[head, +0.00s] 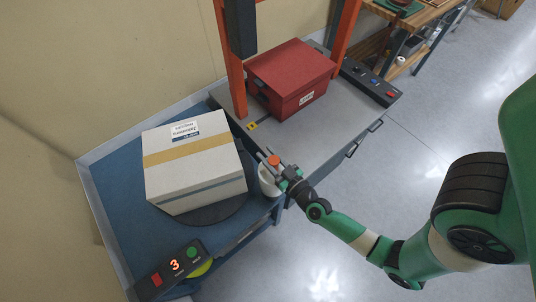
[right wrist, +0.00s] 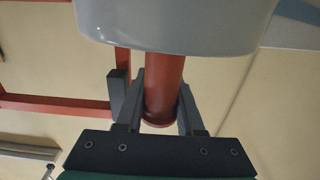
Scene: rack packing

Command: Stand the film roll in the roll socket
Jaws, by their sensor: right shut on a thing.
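The film roll (head: 266,186) is a whitish cylinder with an orange-red core end (head: 273,160) sticking out on top. It shows in the head view at the right edge of the blue bench, beside the carton. My right gripper (head: 275,168) is shut on the core. In the right wrist view the roll's pale body (right wrist: 180,28) fills the top, and the red core (right wrist: 163,90) runs between the dark fingers of the gripper (right wrist: 160,85). I cannot make out the roll socket; the roll or gripper may hide it. My left gripper is out of view.
A taped white carton (head: 195,165) stands on a dark round turntable (head: 215,212) on the blue bench. A red box (head: 291,77) sits under the orange frame (head: 346,28) on the grey table. Button panels (head: 370,82) stand at right and front left (head: 172,268).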

